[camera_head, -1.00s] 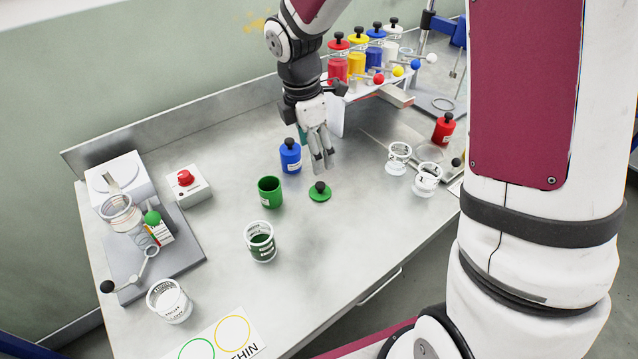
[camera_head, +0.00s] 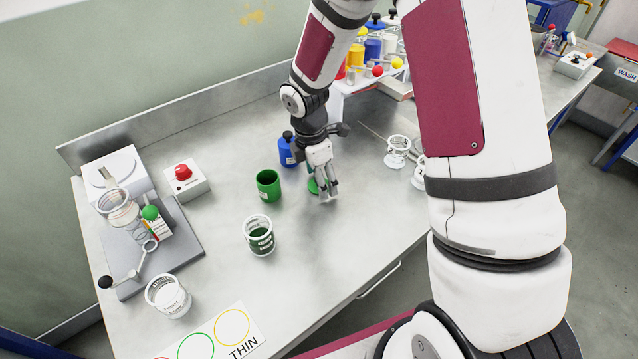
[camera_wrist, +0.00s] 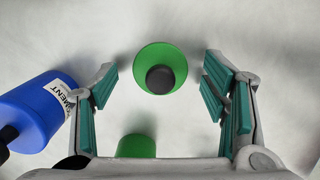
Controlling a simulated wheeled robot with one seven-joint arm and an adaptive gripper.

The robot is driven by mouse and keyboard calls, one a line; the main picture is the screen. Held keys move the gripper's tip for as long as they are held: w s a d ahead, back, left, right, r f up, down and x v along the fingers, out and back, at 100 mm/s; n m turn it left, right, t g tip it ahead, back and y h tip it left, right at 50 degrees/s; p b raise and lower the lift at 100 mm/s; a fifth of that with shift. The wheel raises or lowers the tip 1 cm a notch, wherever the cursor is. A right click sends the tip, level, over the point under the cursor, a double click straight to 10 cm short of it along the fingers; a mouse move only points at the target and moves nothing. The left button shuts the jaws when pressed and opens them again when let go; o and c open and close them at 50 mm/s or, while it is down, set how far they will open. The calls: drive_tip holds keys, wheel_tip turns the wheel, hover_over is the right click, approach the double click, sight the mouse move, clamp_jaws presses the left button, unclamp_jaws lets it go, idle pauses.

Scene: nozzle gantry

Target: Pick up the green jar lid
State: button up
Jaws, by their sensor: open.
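The green jar lid (camera_wrist: 143,61) lies flat on the table with its black knob (camera_wrist: 160,79) up. In the wrist view it sits between and a little beyond the open fingers of my gripper (camera_wrist: 160,90), touching neither. In the head view my gripper (camera_head: 327,197) hangs just above the lid and hides most of it; a green edge (camera_head: 312,187) shows at its left. The open green jar (camera_head: 268,187) stands to the left, and its edge shows low in the wrist view (camera_wrist: 136,146).
A blue jar (camera_head: 287,150) stands close behind my gripper; it is at the left in the wrist view (camera_wrist: 32,110). A clear cup with dark green content (camera_head: 259,236) stands in front. The table (camera_head: 335,250) to the front right is clear.

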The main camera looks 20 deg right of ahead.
drive_tip(key=shift+f, duration=0.1)
drive_tip(key=shift+c, duration=0.6)
drive_tip(key=c, duration=0.8)
drive_tip(key=shift+o, duration=0.2)
